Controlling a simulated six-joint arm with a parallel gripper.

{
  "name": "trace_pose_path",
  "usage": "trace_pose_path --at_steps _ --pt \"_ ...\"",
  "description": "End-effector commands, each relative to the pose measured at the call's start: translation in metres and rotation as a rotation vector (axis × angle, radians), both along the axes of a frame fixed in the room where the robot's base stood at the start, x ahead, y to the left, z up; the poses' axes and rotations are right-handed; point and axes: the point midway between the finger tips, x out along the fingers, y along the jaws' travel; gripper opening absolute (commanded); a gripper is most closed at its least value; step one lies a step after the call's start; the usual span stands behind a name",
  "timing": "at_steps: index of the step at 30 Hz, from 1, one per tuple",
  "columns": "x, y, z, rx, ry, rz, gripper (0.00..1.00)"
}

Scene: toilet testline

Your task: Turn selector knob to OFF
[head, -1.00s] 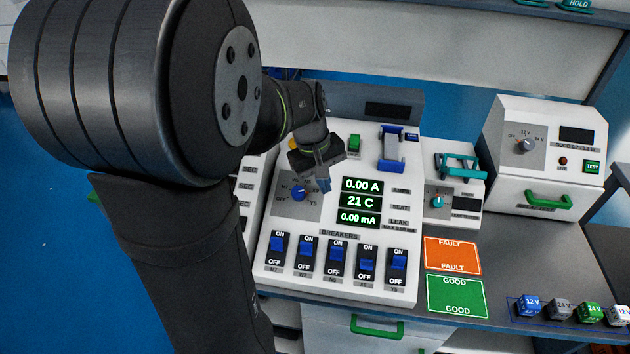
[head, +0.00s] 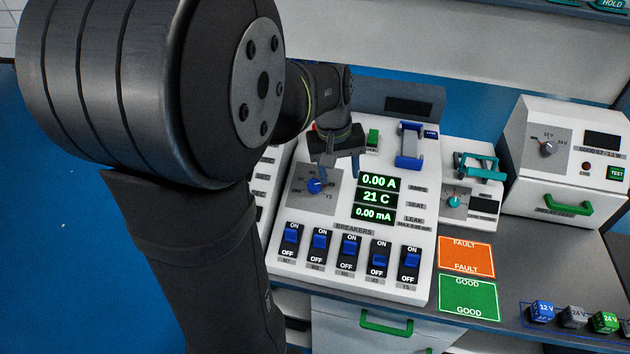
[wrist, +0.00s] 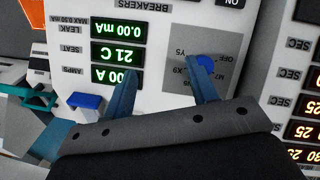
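The selector knob (head: 315,186) is a small blue dial on a grey square plate (head: 300,205) at the left of the white test panel. Its pointer direction is too small to tell. My gripper (head: 339,172) is open above the panel, with one finger over the knob and the other near the green displays. In the wrist view, which is upside down, my gripper (wrist: 161,77) has its fingers well apart with nothing between them. The right finger partly covers the knob (wrist: 207,62); contact cannot be told. The OFF label shows beside the knob.
Displays (head: 376,197) read 0.00 A, 21 C and 0.00 mA. A row of blue breaker switches (head: 349,252) lies below. A blue handle (head: 411,145) stands at the panel's upper right. A smaller unit with a teal clamp (head: 480,166) is beside the panel.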

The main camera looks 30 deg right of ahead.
Motion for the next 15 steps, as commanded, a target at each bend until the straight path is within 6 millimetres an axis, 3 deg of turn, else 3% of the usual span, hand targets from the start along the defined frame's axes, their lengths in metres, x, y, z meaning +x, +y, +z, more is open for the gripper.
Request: trace_pose_path --at_steps 9,15 --pt "0.010 0.013 0.067 0.140 -0.266 -0.772 0.53" --pt "0.014 0.019 0.091 0.222 -0.336 -1.033 0.53"
